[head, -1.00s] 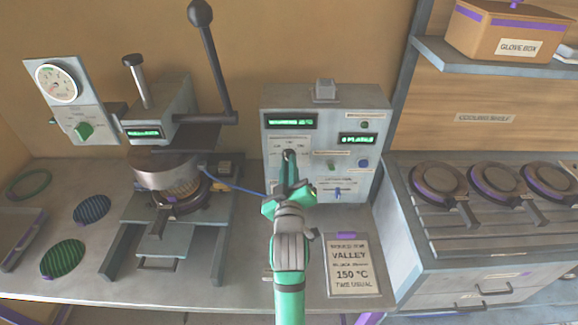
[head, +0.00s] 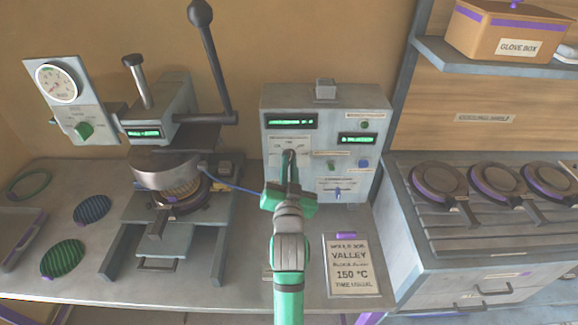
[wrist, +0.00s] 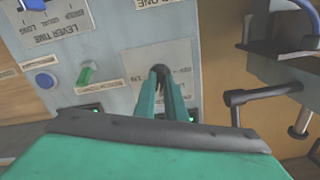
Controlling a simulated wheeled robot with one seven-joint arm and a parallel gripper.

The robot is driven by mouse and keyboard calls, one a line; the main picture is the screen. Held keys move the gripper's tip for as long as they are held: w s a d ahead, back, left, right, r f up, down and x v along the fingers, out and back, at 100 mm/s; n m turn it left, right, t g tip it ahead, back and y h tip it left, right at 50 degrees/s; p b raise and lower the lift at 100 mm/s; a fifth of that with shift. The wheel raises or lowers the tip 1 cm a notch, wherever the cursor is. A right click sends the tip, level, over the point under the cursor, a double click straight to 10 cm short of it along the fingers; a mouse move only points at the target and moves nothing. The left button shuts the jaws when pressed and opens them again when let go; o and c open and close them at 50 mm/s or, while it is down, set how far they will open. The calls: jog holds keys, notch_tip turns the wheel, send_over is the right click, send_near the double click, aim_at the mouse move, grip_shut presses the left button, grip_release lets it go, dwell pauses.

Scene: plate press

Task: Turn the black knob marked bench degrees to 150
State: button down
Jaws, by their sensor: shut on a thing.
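The black knob (head: 289,153) sits on the upper left of the grey control box (head: 320,98), under a lit green display (head: 291,121). My gripper (head: 290,160) reaches up to it from the front, its green fingers closed around the knob. In the wrist view, which shows the panel upside down, the knob (wrist: 159,69) is between the fingertips of my gripper (wrist: 160,78). The fingers hide most of the knob and part of its scale plate (wrist: 140,62). I cannot read its setting. The display text is too small to read.
The box also carries a green switch (head: 331,166), a blue button (head: 363,164) and a blue-tipped lever (head: 338,194). A card (head: 352,266) reading VALLEY, 150 °C lies on the bench. The press (head: 165,172) stands left, with a blue cable running toward the box.

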jog(key=m, duration=0.4)
jog(key=shift+f+m, duration=0.1)
jog(key=shift+m, duration=0.3)
dwell(0.4)
jog(key=c, duration=1.8)
grip_release()
jog(key=shift+s, duration=0.1)
jog(key=s, duration=1)
jog(key=shift+s, duration=0.35)
